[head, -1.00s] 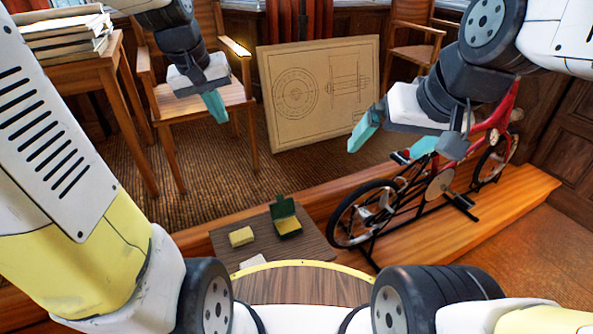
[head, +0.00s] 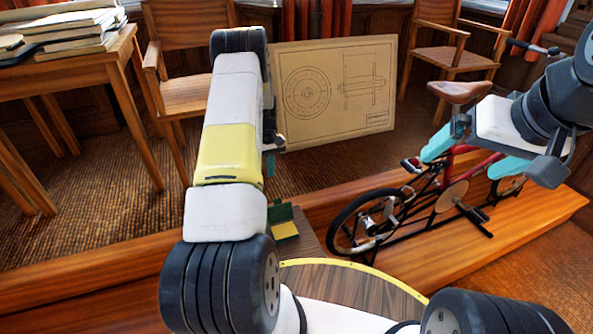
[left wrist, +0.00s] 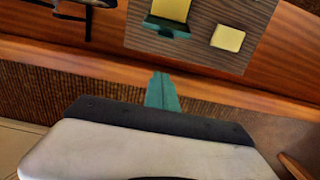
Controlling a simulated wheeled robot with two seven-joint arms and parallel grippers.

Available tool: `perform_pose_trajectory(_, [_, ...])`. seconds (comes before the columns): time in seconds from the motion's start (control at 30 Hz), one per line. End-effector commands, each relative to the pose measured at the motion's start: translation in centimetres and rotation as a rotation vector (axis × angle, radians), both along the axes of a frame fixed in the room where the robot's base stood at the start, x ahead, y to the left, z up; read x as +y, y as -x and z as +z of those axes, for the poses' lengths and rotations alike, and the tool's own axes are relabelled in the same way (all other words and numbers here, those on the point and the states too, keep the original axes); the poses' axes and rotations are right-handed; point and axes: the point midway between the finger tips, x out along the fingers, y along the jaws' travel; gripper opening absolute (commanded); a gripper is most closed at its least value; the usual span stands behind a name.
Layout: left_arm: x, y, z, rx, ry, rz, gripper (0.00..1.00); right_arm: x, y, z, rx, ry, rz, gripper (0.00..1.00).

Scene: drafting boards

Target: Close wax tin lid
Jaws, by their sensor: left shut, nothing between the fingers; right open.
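The wax tin (head: 285,230) is a small green tin with yellow inside, on a brown board just beyond my left arm. Its green lid (head: 281,212) stands open at the tin's far side. The left wrist view shows the tin's yellow inside (left wrist: 170,8) at the top, with the green lid (left wrist: 166,30) on its near side. My left gripper (head: 269,164) is mostly hidden behind its arm. Its teal fingers (left wrist: 162,92) are shut and empty, apart from the lid. My right gripper (head: 472,155) is open and empty above the bicycle, far right of the tin.
A yellow block (left wrist: 228,38) lies on the board (left wrist: 258,15) beside the tin; my left arm hides it in the head view. A bicycle (head: 440,200) stands on the wooden step at right. A drawing board (head: 338,92) leans behind, between chairs.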

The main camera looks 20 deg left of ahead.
Motion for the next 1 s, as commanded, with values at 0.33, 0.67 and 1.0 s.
perform_pose_trajectory(0.33, [-0.2,0.4,-5.8,0.004,0.001,0.000,0.00,0.0,0.0,0.0,0.000,0.000,0.000,0.98])
perform_pose_trajectory(0.67, [-1.4,1.8,-9.0,0.000,0.000,-0.002,0.00,0.0,0.0,0.0,0.000,0.000,0.000,0.98])
perform_pose_trajectory(1.0, [-2.6,3.4,-8.3,0.000,0.000,-0.001,0.00,0.0,0.0,0.0,0.000,0.000,0.000,0.98])
